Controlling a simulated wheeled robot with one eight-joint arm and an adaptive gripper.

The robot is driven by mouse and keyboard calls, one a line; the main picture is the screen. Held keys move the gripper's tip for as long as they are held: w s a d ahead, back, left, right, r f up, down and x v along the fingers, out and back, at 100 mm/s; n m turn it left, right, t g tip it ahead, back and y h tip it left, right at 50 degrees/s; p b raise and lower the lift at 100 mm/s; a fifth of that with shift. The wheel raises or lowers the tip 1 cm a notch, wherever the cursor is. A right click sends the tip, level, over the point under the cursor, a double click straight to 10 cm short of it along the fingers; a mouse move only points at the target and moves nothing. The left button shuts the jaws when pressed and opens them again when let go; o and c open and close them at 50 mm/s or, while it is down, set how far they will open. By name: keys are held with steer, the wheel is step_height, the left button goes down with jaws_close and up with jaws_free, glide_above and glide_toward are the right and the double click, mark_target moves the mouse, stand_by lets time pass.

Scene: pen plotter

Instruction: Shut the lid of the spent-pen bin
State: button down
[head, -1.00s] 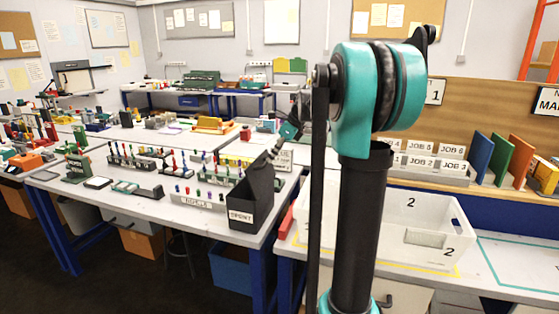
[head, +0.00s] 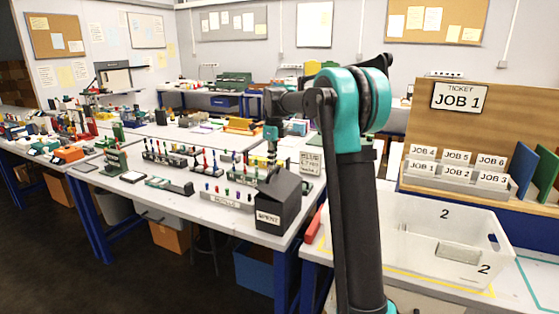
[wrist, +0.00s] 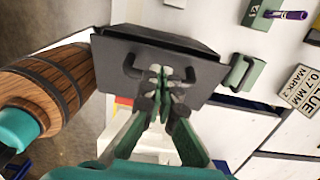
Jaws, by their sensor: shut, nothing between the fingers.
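The spent-pen bin (head: 277,212) is a dark box marked SPENT, at the right front corner of the left workbench. In the wrist view the shut, empty fingers (wrist: 161,74) are in front of a flat dark panel of the bin (wrist: 199,76). Whether they touch it is unclear.
A stand of small coloured pens (head: 228,201) is left of the bin. A sign (head: 311,164) stands behind it. A white tray (head: 420,235) marked 2 is on the right bench, beyond a gap. A red item (head: 313,226) lies at that bench's edge.

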steer(key=shift+w+a+f, duration=0.3)
steer(key=shift+a+f, duration=0.2)
steer(key=shift+f, duration=0.1)
steer(key=shift+w+a+f, duration=0.25)
steer(key=shift+a+f, duration=0.2)
steer(key=shift+f, duration=0.15)
stand_by(1.1)
